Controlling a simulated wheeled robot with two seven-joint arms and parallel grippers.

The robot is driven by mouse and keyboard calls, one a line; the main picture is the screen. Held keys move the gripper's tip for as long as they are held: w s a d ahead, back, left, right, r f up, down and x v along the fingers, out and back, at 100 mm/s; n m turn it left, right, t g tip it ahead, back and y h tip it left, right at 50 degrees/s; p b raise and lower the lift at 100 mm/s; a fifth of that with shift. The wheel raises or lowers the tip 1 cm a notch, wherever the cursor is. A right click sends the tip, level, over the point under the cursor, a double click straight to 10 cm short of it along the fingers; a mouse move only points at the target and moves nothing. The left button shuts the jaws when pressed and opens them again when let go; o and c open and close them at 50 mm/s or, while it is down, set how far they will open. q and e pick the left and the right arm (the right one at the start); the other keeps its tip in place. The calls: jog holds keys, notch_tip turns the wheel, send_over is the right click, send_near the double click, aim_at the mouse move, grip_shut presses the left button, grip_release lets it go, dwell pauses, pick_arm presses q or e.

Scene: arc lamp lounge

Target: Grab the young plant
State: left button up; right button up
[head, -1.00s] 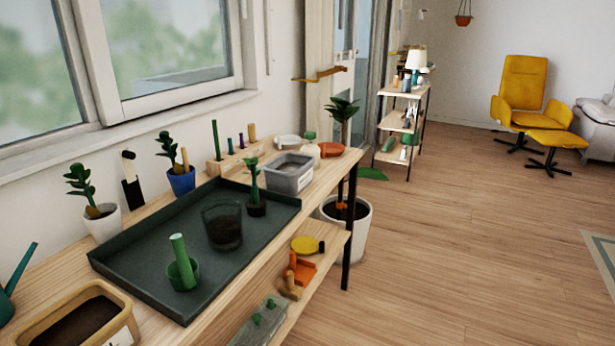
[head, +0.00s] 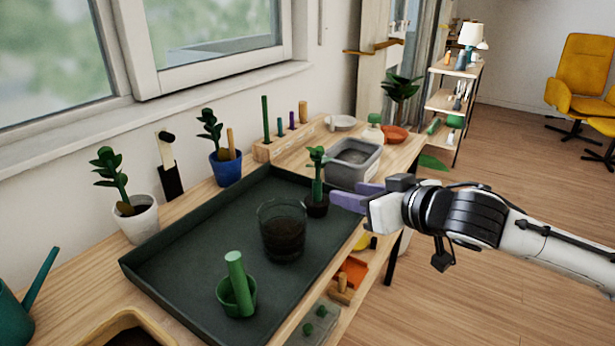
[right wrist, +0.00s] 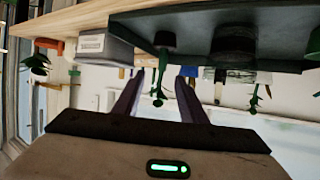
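The young plant (head: 317,180) has green leaves, a green stem and a dark soil plug. It stands upright at the far right part of the dark green tray (head: 190,245). My right gripper (head: 348,194) has purple fingers and is just right of the plant, pointing toward it. In the right wrist view, which looks upside down, the fingers are apart and the young plant (right wrist: 158,92) shows in the gap between them, seemingly ahead of the tips. The gripper is open and empty. My left gripper is not in view.
A grey bin (head: 352,163) stands just behind the plant. A white pot (head: 136,220) and a blue pot (head: 226,168) line the window side.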

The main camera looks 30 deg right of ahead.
aim_at(320, 186)
jog(key=shift+a+x, duration=0.15)
jog(key=shift+x, duration=2.35)
jog(key=shift+a+x, duration=0.15)
jog(key=shift+x, duration=2.35)
jog(key=shift+r, duration=0.25)
grip_shut()
